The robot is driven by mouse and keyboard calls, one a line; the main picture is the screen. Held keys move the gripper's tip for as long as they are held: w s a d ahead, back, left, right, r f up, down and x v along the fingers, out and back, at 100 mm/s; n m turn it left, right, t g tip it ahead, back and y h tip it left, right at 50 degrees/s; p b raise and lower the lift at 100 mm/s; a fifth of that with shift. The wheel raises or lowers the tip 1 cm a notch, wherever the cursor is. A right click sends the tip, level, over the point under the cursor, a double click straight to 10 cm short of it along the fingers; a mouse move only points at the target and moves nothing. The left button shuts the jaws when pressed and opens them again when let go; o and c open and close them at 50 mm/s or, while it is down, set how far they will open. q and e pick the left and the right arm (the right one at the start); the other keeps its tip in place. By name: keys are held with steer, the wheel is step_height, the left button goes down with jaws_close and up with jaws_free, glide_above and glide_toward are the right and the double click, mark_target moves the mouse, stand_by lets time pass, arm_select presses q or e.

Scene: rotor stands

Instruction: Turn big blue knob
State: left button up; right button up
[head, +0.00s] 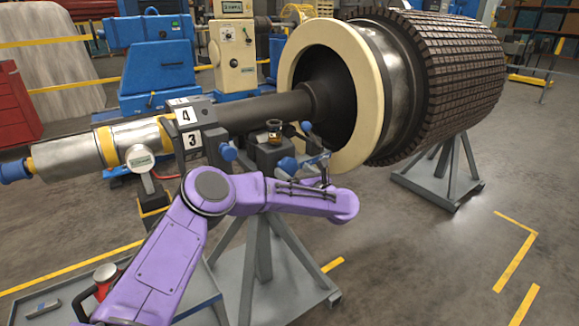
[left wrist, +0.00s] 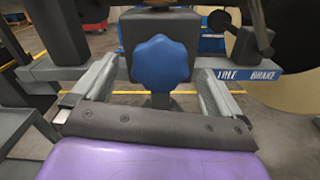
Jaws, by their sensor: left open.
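The big blue lobed knob (left wrist: 160,62) is in the middle of the left wrist view, on the face of a dark block. My left gripper (left wrist: 156,76) is open, with one finger on each side of the knob and visible gaps between. No contact shows. In the head view my left gripper (head: 318,168) is at the end of the purple arm, beside the rotor stand. A blue knob (head: 288,165) shows just left of it there; I cannot tell surely if it is the same knob. My right gripper is not in view.
The rotor shaft (head: 265,112) and its cream ring (head: 372,110) lie just behind my gripper. Other blue knobs (head: 228,152) stick out of the stand (head: 262,262). A blue label strip (left wrist: 235,74) crosses right of the big knob.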

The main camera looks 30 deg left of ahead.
mark_target(291, 170)
arm_select(q)
steer(key=x, duration=0.4)
steer(key=c, duration=1)
steer(key=shift+o, duration=0.3)
steer(key=shift+w+d+f, duration=0.1)
steer(key=shift+d, duration=0.1)
steer(key=shift+a, duration=0.2)
steer(key=shift+d+m, duration=0.1)
steer(key=shift+m, duration=0.2)
steer(key=m, duration=0.2)
steer(key=shift+m, duration=0.3)
steer(key=m, duration=0.4)
steer(key=shift+w+m+b, duration=0.1)
steer(key=shift+m+b, duration=0.2)
steer(key=m, duration=0.4)
steer(key=shift+f+m+p, duration=0.15)
steer(key=shift+m+p, duration=0.15)
steer(key=shift+p, duration=0.05)
steer(key=m+p, duration=0.1)
steer(key=m, duration=0.4)
steer(key=shift+f, duration=0.2)
